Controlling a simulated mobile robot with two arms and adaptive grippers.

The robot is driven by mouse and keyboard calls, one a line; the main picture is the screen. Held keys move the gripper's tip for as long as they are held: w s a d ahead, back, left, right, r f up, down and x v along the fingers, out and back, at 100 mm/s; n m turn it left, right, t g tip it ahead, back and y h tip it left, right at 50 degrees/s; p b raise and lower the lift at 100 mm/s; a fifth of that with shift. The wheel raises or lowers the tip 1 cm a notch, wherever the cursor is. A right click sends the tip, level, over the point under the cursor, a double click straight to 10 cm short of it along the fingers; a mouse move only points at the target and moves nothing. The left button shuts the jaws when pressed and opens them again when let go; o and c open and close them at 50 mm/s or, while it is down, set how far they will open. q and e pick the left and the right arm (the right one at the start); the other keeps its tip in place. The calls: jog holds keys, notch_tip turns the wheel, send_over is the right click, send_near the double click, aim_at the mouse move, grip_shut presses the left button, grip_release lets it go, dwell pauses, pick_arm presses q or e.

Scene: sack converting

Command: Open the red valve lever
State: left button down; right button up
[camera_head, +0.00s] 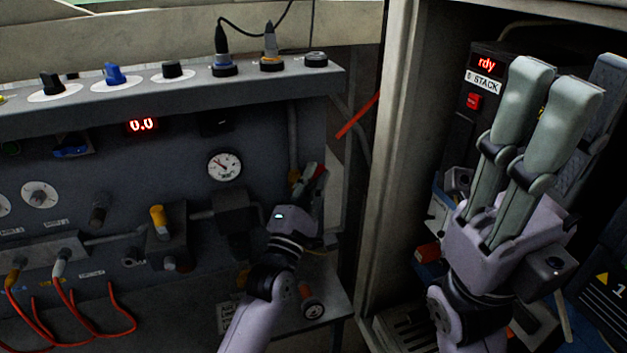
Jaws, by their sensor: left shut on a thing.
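My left gripper (309,181) is at the right end of the grey panel, beside a vertical pipe (292,135). It is shut on a small red part, which I take to be the red valve lever (319,171). The fingers hide most of that lever and the valve body, so its angle is hard to read. My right gripper (555,85) points up in front of the dark cabinet at the right.
The grey panel (180,185) carries knobs, a round gauge (224,166), a yellow-topped valve (158,221) and a display (142,125) reading 0.0. A red bar (357,116) slants behind the panel's right end. A pale post (398,130) stands between my grippers. A stack unit (486,70) shows "rdy".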

dwell(0.4)
pick_arm(q)
jog(key=c, duration=1.6)
grip_release()
jog(key=shift+o, duration=0.2)
jog(key=v, duration=1.2)
